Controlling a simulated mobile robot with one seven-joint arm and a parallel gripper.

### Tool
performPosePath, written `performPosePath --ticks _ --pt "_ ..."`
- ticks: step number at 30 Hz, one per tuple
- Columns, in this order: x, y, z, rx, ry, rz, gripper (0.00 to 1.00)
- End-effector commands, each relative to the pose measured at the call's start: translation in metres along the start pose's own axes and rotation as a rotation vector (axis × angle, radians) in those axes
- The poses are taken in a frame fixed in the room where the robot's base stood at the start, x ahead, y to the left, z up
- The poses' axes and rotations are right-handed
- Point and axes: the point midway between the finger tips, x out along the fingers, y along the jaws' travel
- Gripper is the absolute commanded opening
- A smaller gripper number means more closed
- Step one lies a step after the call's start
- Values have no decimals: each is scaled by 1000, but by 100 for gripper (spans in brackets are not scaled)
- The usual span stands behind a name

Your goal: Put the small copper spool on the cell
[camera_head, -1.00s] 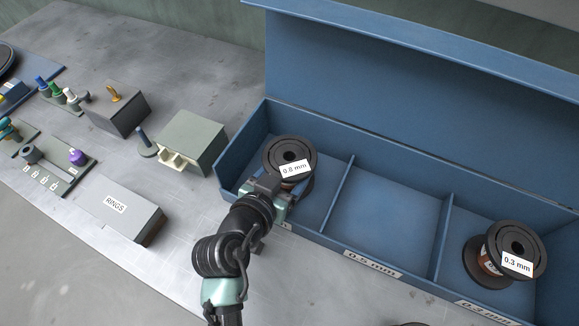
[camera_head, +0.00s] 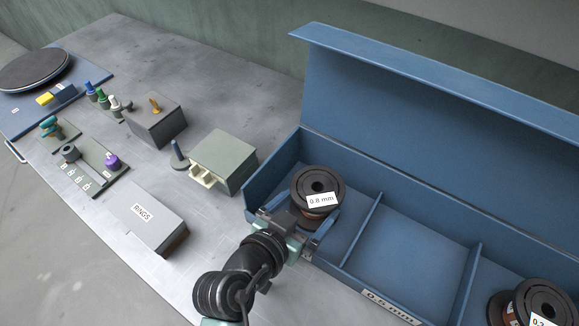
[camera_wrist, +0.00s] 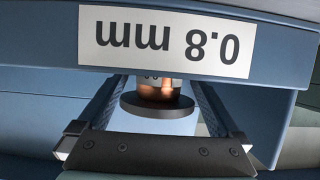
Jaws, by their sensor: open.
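A dark-flanged copper spool labelled 0.8 mm (camera_head: 318,183) stands upright in the left compartment of the blue bin. A second spool, labelled 0.3 mm (camera_head: 535,300), stands in the right compartment, cut off by the picture edge. My gripper (camera_head: 298,215) is open at the front of the 0.8 mm spool, one finger to each side. In the wrist view that spool's copper winding and one dark flange (camera_wrist: 157,105) show between the spread fingers, partly hidden by the bin's labelled front wall. A round black plate (camera_head: 36,70), possibly the cell, sits on a blue base at far left.
The blue bin (camera_head: 392,300) has dividers and a raised lid behind. Left of it stand a grey-green box (camera_head: 224,160), a RINGS box (camera_head: 150,217), a dark block with an orange hook (camera_head: 156,122) and small coloured fittings. The bench's back middle is clear.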

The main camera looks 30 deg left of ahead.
Motion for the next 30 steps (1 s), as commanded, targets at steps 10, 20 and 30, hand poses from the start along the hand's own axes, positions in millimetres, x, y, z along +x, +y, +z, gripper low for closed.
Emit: performPosePath --ticks 10,20,30 --pt "-72 0 2 0 -2 -2 100" --pt "-90 0 0 1 -1 1 100" --pt "-66 4 -74 56 124 -32 100"
